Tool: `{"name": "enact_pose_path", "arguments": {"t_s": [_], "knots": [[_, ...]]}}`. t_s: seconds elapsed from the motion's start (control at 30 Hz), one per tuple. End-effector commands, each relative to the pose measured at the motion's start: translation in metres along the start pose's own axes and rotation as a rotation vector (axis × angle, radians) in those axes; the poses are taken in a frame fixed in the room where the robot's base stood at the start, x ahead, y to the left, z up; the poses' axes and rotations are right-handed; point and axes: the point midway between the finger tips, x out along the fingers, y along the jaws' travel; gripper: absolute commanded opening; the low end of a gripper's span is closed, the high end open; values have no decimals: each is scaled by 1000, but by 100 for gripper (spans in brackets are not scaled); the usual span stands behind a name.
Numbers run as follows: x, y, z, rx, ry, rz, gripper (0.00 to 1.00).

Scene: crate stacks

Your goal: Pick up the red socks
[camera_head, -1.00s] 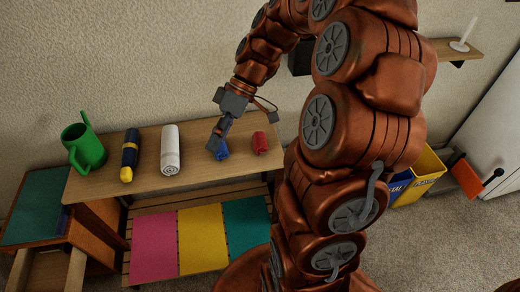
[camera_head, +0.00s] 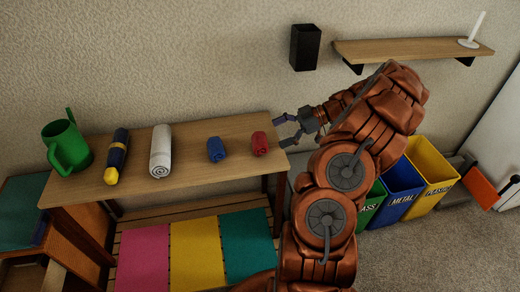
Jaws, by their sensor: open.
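The red socks (camera_head: 259,144) are a small rolled bundle near the right end of the wooden table (camera_head: 205,177). My gripper (camera_head: 284,132) is just to the right of them, around the table's right end, with its fingers pointing left. It is open and empty, with a small gap between its fingertips and the socks as seen here. I cannot tell its exact height above the table.
Rolled blue socks (camera_head: 216,149) lie left of the red ones. Further left are a white towel roll (camera_head: 160,152), a dark blue and yellow umbrella-like roll (camera_head: 117,157) and a green watering can (camera_head: 67,148). Recycling bins (camera_head: 402,190) stand right. A wall shelf (camera_head: 415,49) is above.

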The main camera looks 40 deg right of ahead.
Motion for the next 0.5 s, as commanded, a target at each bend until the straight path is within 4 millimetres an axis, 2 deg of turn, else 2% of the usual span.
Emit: {"name": "enact_pose_path", "arguments": {"t_s": [0.03, 0.17, 0.5], "knots": [[-3, 2, 10, -8, 5, 12, 100], [-5, 4, 16, -25, 13, 26, 100], [22, 6, 16, -26, 13, 25, 100]]}}
